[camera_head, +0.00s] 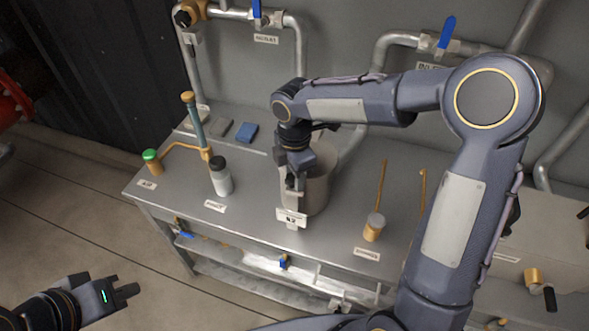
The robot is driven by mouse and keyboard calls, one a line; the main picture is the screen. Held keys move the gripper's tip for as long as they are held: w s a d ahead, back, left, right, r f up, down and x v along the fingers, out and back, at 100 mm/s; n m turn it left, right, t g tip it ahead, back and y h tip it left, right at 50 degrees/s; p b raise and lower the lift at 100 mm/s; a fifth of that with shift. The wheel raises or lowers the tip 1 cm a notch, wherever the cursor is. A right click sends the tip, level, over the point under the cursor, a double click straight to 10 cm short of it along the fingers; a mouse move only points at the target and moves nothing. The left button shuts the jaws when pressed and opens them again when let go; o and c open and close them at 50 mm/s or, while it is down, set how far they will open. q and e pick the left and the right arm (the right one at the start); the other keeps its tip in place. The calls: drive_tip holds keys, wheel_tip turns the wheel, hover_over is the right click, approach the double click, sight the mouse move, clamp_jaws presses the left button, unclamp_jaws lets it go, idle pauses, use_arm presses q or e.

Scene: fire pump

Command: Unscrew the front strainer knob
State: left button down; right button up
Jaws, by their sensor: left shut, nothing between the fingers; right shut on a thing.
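The strainer (319,190) is a grey metal cylinder standing at the middle of the metal table. My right gripper (292,187) points down at the strainer's front left side and is shut on the front strainer knob. The fingers hide most of the knob, so its thread and how far it is turned cannot be seen. A white label hangs just below the fingers. My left gripper (127,290) is shut and empty, low at the left, over the floor and apart from the table.
The metal table (255,190) bears a white bottle with a dark cap (221,180), a green-capped brass fitting (152,161), a blue block (247,132) and a brass cup (374,228). Pipes with blue valve handles (446,33) run along the wall. My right arm covers much of the right side.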

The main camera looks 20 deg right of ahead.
drive_tip(key=n+p, duration=0.2)
drive_tip(key=n, duration=0.4)
drive_tip(key=shift+r+n, duration=0.1)
drive_tip(key=shift+n, duration=0.2)
drive_tip(key=n+p, duration=0.1)
drive_tip(key=n, duration=0.2)
drive_tip(key=shift+p, duration=0.4)
drive_tip(key=shift+n+p, duration=0.4)
drive_tip(key=shift+n, duration=1)
drive_tip(key=o, duration=1)
wheel_tip(320, 180, up, 8)
drive_tip(key=shift+f+b, duration=0.15)
drive_tip(key=shift+b, duration=0.45)
